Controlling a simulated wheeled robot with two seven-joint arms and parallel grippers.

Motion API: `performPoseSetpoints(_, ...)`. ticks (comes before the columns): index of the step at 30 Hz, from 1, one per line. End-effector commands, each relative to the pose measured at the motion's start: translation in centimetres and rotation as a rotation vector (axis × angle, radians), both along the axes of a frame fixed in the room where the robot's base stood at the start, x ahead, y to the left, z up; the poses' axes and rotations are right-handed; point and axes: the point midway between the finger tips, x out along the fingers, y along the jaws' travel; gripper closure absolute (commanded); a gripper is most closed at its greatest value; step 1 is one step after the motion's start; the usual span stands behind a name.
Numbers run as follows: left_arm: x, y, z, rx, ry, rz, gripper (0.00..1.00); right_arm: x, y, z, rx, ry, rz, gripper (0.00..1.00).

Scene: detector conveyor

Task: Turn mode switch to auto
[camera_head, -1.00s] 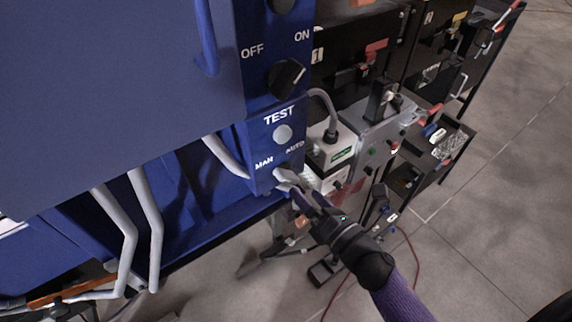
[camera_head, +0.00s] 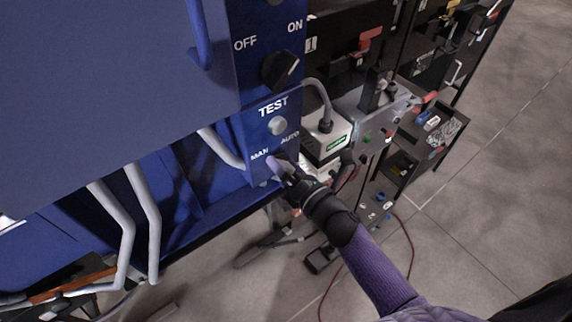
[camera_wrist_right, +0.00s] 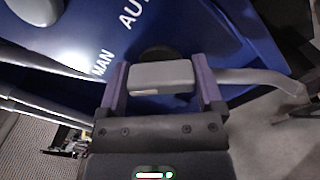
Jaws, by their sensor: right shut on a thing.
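The mode switch, labelled MAN and AUTO, is low on the blue panel (camera_head: 232,125). In the right wrist view its knob (camera_wrist_right: 162,76) shows as a grey block before a dark round base. My right gripper (camera_head: 279,167) reaches the panel just below the labels and hides most of the switch in the head view. In the right wrist view the purple fingers of my right gripper (camera_wrist_right: 163,84) stand on either side of the knob and are shut on it. The knob's exact pointing direction is hard to tell. My left gripper is not in view.
A black OFF/ON knob (camera_head: 279,71) and a round TEST button (camera_head: 277,126) sit above the switch. Grey bent handles (camera_head: 122,235) stick out at lower left. A light box with a grey cable (camera_head: 327,140) stands right of the panel. Open floor (camera_head: 480,210) lies at right.

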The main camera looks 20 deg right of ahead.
Motion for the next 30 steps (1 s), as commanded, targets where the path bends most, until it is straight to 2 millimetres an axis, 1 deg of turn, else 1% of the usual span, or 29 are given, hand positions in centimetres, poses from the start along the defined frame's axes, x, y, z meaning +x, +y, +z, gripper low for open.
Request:
performPoseSetpoints(7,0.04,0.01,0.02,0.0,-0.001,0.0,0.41,-0.01,-0.03,-0.03,0.016,0.006,-0.001,0.74)
performPoseSetpoints(13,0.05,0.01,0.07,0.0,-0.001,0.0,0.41,0.0,-0.07,-0.04,0.097,0.036,-0.001,0.74)
performPoseSetpoints(17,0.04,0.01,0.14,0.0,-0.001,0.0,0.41,0.02,-0.1,-0.07,0.19,0.07,-0.001,0.74)
performPoseSetpoints(30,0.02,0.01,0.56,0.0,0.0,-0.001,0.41,0.05,-0.17,-0.25,0.582,0.212,-0.001,0.74)
